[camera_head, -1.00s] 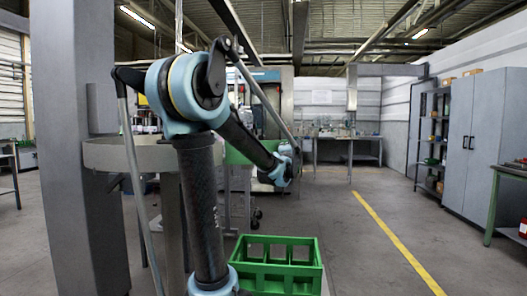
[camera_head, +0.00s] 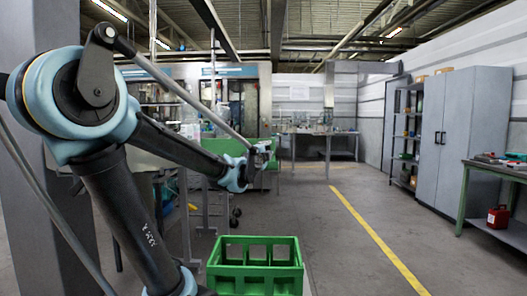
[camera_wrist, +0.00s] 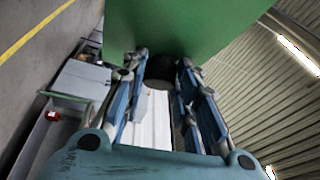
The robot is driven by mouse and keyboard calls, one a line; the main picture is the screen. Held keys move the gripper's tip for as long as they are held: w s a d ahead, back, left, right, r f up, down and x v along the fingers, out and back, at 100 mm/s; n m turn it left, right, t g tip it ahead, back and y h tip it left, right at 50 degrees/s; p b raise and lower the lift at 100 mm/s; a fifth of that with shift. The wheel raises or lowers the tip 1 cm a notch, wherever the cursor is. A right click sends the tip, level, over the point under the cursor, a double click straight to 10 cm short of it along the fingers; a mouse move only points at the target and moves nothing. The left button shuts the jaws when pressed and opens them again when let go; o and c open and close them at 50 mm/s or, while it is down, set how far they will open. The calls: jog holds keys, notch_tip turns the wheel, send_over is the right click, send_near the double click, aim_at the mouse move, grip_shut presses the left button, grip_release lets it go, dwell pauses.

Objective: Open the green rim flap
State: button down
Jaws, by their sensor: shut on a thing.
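The green rim flap (camera_head: 212,146) shows in the head view behind my forearm, at the right of a round grey rim that my arm mostly hides. In the wrist view a broad green panel (camera_wrist: 190,25), which looks like the flap, fills the top middle just beyond my fingers. My gripper (camera_head: 264,156) is at the flap's right end in the head view. In the wrist view my gripper (camera_wrist: 160,80) is shut on a short dark round piece, the handle (camera_wrist: 160,77), at the panel's lower edge. How far the flap stands open cannot be told.
A green divided crate (camera_head: 255,268) stands low in front, below my gripper. A grey post (camera_head: 35,220) rises at the left, close to my arm. A cabinet (camera_head: 460,140) and a workbench (camera_head: 500,171) stand at the right. The floor around the yellow line is clear.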

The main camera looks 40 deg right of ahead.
jog(key=shift+a+f, duration=0.1)
jog(key=shift+a, duration=0.05)
jog(key=c, duration=1.2)
grip_release()
jog(key=shift+w, duration=0.2)
jog(key=shift+c, duration=0.2)
jog(key=shift+s, duration=0.1)
jog(key=v, duration=1.1)
jog(key=shift+a, duration=0.4)
jog(key=shift+s+f, duration=0.1)
